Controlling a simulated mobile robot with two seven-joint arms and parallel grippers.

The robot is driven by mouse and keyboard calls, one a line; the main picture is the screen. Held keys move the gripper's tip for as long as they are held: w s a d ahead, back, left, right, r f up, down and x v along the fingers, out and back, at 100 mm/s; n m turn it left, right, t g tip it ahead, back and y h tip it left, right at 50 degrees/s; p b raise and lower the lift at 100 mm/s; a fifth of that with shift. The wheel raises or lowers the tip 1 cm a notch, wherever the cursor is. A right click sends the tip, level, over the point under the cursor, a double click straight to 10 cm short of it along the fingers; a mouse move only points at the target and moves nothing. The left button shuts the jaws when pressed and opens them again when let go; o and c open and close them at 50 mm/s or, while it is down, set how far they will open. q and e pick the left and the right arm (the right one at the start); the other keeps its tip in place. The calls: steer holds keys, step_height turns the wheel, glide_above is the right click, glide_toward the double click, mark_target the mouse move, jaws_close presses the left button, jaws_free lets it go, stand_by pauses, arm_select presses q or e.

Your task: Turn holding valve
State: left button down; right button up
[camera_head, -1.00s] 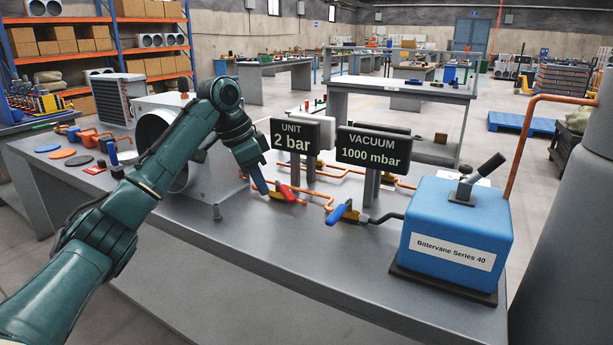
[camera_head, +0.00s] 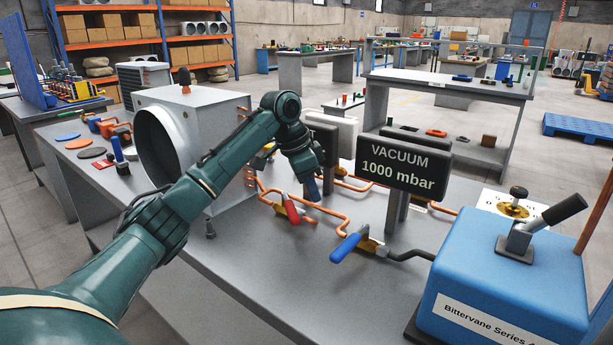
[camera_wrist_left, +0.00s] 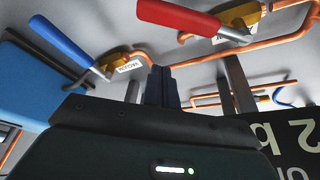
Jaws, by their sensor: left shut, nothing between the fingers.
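A red-handled valve (camera_head: 291,210) sits on the copper pipe on the bench. A blue-handled valve (camera_head: 348,246) is to its right, nearer the pump. In the left wrist view, the blue handle (camera_wrist_left: 62,42) belongs to a valve labelled VACUUM; the red handle (camera_wrist_left: 180,18) is on a valve whose label I cannot read. Another small blue handle (camera_wrist_left: 284,99) shows at the right of that view. My left gripper (camera_head: 314,194) points down behind and right of the red handle, apart from it; its fingers (camera_wrist_left: 161,88) are shut and empty. My right gripper is not in view.
The VACUUM 1000 mbar sign (camera_head: 404,170) stands close right of my gripper. A second sign (camera_head: 322,145) is mostly behind my arm. The blue pump (camera_head: 510,285) is at the right, the grey fan housing (camera_head: 205,140) at the left.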

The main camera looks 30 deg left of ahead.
mark_target(290, 207)
arm_select(q)
steer(key=x, duration=0.4)
steer(key=shift+s+a+r, duration=0.15)
steer(key=shift+s+a, duration=0.85)
steer(key=shift+s+a+b, duration=0.3)
steer(key=shift+s+a, duration=0.1)
steer(key=shift+s, duration=0.1)
steer(key=shift+r, duration=0.1)
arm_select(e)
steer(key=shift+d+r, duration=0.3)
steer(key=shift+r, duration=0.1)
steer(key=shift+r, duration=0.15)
